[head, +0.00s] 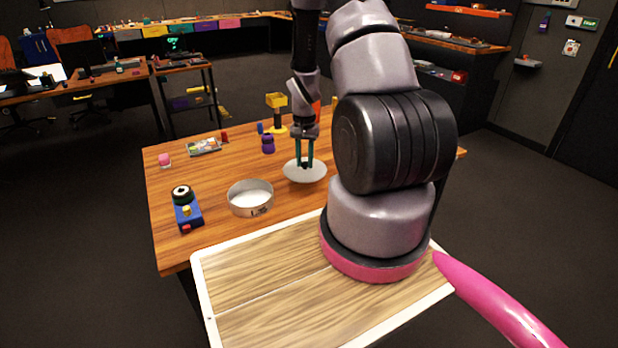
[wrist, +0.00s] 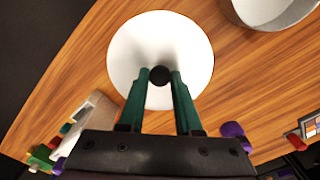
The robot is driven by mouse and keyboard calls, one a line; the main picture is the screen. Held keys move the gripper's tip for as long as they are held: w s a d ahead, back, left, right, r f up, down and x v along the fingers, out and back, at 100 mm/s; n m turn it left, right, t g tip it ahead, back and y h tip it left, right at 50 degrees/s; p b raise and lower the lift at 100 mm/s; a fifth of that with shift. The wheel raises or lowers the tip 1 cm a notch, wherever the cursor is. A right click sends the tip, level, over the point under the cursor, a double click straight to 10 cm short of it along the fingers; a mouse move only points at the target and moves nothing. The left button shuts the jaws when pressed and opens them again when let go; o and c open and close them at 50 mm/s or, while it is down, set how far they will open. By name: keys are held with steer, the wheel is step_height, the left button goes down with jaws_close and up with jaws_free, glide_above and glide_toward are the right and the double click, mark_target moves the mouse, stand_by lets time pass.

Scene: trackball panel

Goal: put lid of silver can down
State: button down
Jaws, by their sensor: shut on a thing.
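The silver can (head: 250,198) is a low, wide round tin, open at the top, on the wooden table; part of it shows at the upper right of the wrist view (wrist: 285,12). Its lid (head: 305,173) is a pale round disc with a dark knob (wrist: 159,75). In the wrist view the lid (wrist: 135,50) lies under my fingertips. My gripper (head: 306,162) has green fingers and is shut on the lid's knob. The lid is beside the can, to its right in the head view. I cannot tell whether it touches the table.
A purple piece (head: 268,144), a yellow stand (head: 277,112), a small tray (head: 204,147) and a pink piece (head: 165,160) stand farther back. Bare table (head: 215,175) lies behind the can.

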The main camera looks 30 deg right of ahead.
mark_target(305, 169)
steer(key=shift+f, duration=3.1)
steer(key=c, duration=0.6)
jaws_free()
steer(key=shift+f, duration=0.1)
